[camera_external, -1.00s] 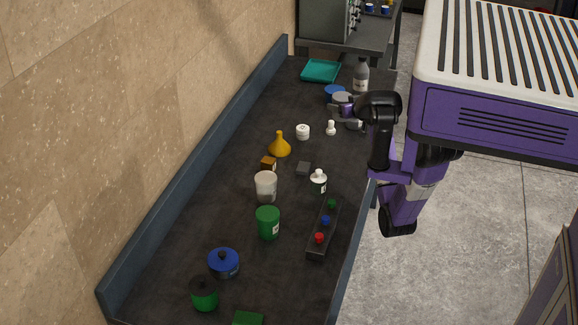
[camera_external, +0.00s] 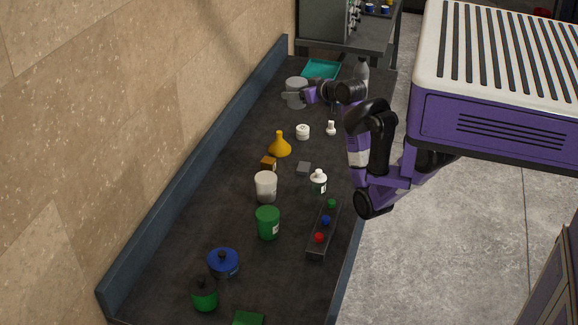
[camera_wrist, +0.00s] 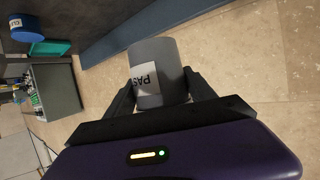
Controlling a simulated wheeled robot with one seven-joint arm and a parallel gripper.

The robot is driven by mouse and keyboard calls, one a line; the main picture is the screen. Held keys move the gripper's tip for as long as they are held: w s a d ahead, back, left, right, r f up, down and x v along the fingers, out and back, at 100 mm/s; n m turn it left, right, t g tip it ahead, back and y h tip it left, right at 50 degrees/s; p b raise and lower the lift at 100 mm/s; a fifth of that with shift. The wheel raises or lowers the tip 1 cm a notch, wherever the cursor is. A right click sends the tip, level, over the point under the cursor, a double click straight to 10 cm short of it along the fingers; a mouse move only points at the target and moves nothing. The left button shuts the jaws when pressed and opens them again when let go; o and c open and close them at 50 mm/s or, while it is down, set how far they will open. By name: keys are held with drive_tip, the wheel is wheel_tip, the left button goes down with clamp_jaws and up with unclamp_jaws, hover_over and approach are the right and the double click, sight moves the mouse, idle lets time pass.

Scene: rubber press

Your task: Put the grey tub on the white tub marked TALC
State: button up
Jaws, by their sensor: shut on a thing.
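The grey tub (camera_external: 296,93) is between the fingers of my gripper (camera_external: 309,95), over the far part of the counter near the wall. In the wrist view my gripper (camera_wrist: 161,92) is shut on the grey tub (camera_wrist: 156,60). Its label shows the letters PAS, turned in the picture. A white tub (camera_external: 265,187) with a pale label stands upright mid-counter, between the brown box and the green tub. Its lettering is too small to read. It is well apart from my gripper, toward the near end.
A yellow funnel (camera_external: 280,146), a small white jar (camera_external: 303,132), a brown box (camera_external: 268,163) and a green tub (camera_external: 268,222) stand around the white tub. A white-capped bottle (camera_external: 318,182) and button strip (camera_external: 323,230) lie right. A teal tray (camera_external: 321,69) is behind.

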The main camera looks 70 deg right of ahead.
drive_tip(key=w+a+r+n+t+y, duration=0.1)
drive_tip(key=w+a+r+n+y, duration=0.1)
drive_tip(key=a, duration=0.4)
drive_tip(key=w+a+r+n+y, duration=0.1)
drive_tip(key=w+a+y, duration=0.15)
drive_tip(key=a, duration=0.35)
drive_tip(key=n+y+b, duration=0.2)
drive_tip(key=n, duration=0.1)
hover_over(266, 177)
drive_tip(key=shift+t, duration=0.3)
wheel_tip(266, 177, down, 20)
drive_tip(key=shift+f, duration=0.15)
drive_tip(key=o, duration=1.8)
drive_tip(key=shift+o, duration=0.2)
